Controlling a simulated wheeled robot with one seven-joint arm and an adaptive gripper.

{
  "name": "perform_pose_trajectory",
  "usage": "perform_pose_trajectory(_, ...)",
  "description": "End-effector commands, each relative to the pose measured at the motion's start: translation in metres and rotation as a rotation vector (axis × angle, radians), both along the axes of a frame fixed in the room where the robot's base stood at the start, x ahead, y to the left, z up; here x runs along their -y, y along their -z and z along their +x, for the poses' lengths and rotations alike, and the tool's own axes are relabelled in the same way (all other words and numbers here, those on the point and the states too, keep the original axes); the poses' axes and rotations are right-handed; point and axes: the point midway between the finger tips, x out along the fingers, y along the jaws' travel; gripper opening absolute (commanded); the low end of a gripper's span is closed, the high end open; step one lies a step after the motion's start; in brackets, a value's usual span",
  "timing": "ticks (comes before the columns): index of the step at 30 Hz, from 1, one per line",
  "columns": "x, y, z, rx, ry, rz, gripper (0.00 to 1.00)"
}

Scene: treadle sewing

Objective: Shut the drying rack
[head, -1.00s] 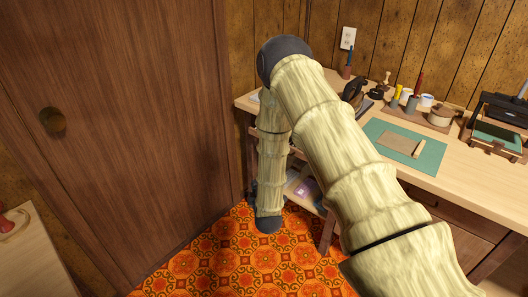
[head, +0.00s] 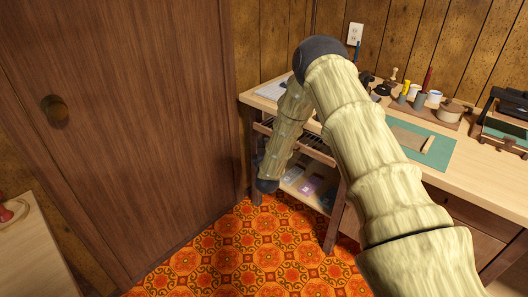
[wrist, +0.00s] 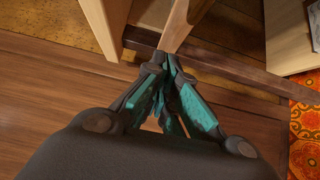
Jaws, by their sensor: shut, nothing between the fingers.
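A dark slatted rack (head: 318,143), which looks like the drying rack, shows under the left part of the workbench top, partly hidden by my arm. I cannot tell how far out it stands. My gripper (wrist: 168,62) shows in the wrist view, shut and empty, its teal pads close together. Its tips are near the lower end of a pale wooden bar (wrist: 180,22); I cannot tell if they touch.
The workbench (head: 262,100) holds a green mat (head: 438,153), pots and tools. A lower shelf (head: 292,190) holds packets. A large brown door (head: 140,130) stands close on the left. The orange patterned floor (head: 240,250) is clear in front.

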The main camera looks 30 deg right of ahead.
Motion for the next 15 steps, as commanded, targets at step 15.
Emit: perform_pose_trajectory(15, 0.04, 0.0, 0.027, 0.001, 0.001, 0.002, 0.0)
